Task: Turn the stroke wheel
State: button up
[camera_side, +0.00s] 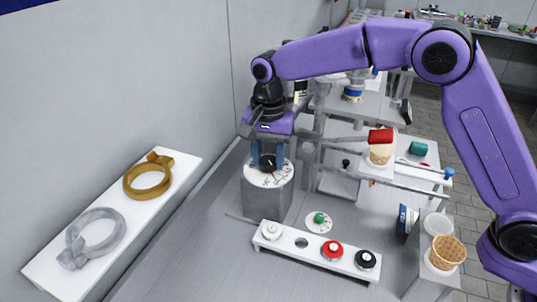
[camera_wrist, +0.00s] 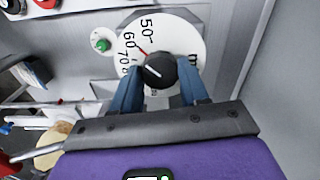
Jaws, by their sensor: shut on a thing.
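The stroke wheel is a black knob (camera_wrist: 160,70) with a white line, on a white dial (camera_wrist: 185,35) marked 50, 60, 70 and "m". In the wrist view a thin red mark points from beside the knob toward the numbers near 60. The dial sits on top of a grey pedestal (camera_side: 267,200) in the side view. My gripper (camera_wrist: 158,82) points down over the dial, and its two blue fingers are shut on the knob, one on each side. In the side view the fingers (camera_side: 268,160) partly hide the knob.
A white rack (camera_side: 318,254) with white, red and black knobs stands in front of the pedestal. A green button (camera_side: 319,218) is to its right. A shelf (camera_side: 45,270) at left holds a grey ring and a brass ring. Cones (camera_side: 447,252) and machine rods are at right.

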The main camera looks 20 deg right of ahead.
aim_at(272, 162)
jog(key=o, duration=1)
jog(key=shift+o, duration=0.2)
notch_tip(272, 162, up, 18)
jog(key=shift+f, duration=0.25)
jog(key=s+d+f+n, duration=0.5)
jog(key=s+d, duration=0.4)
jog(key=s, duration=0.2)
jog(key=s+d+f+n, duration=0.5)
jog(key=s+d+n, duration=0.3)
jog(key=s, duration=0.3)
jog(key=s+d+f+n, duration=0.5)
jog(key=s+d+n, duration=0.2)
jog(key=s+d, duration=0.2)
jog(key=shift+s+d+f, duration=0.3)
jog(key=shift+s+f, duration=0.05)
jog(key=shift+s, duration=0.9)
